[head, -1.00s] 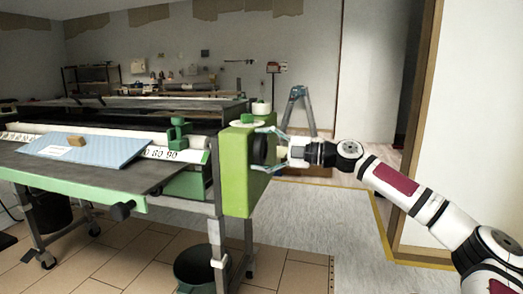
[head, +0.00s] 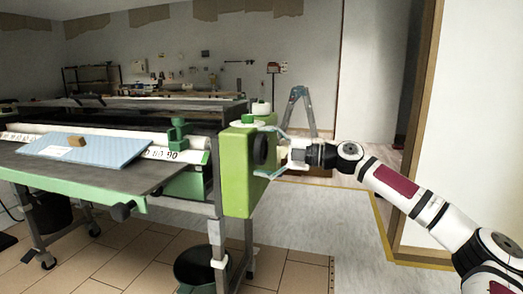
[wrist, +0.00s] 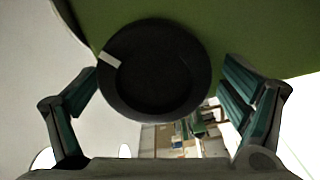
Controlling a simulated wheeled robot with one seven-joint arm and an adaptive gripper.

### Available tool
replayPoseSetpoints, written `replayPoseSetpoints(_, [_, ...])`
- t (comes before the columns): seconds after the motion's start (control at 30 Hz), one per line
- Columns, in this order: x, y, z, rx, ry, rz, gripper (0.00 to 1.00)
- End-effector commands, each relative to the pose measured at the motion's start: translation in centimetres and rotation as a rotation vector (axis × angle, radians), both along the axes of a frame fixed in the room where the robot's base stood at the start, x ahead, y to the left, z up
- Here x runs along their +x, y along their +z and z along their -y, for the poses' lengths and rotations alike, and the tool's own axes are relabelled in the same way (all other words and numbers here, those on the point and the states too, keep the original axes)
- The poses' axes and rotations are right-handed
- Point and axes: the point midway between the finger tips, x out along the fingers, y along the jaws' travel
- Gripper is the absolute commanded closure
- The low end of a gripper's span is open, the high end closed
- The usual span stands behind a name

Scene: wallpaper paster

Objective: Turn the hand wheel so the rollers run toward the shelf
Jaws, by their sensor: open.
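The black hand wheel (head: 260,150) sits on the right face of the green end housing (head: 236,178) of the pasting machine. In the wrist view the wheel (wrist: 153,72) is a dark round disc with a pale mark at its upper left. My gripper (head: 270,152) is at the wheel, coming from the right. In the wrist view my gripper (wrist: 160,95) is open, with one finger on each side of the wheel. The left finger is close to the rim; I cannot tell whether it touches. A gap shows on the right. The rollers are mostly hidden.
A grey table (head: 140,180) with a blue board (head: 85,148) and small brown block (head: 76,141) lies left. A dark bucket (head: 195,265) stands below the machine. A stepladder (head: 298,110) stands behind. The floor right of the housing is clear.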

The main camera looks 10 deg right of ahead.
Motion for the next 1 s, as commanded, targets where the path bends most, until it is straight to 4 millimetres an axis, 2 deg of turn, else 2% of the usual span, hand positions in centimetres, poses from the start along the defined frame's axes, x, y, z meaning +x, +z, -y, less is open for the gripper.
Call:
replayPoseSetpoints(0.17, [-0.9, 0.3, 2.0, 0.004, -0.007, 0.004, 0.05])
replayPoseSetpoints(0.4, [-3.3, 0.4, 6.3, 0.005, -0.011, 0.008, 0.05])
replayPoseSetpoints(0.6, [-5.0, 0.5, 9.1, 0.006, -0.01, 0.008, 0.05])
replayPoseSetpoints(0.8, [-5.7, 0.6, 10.3, 0.006, -0.009, 0.009, 0.05])
replayPoseSetpoints(1.0, [-5.8, 0.6, 10.4, 0.006, -0.009, 0.01, 0.05])
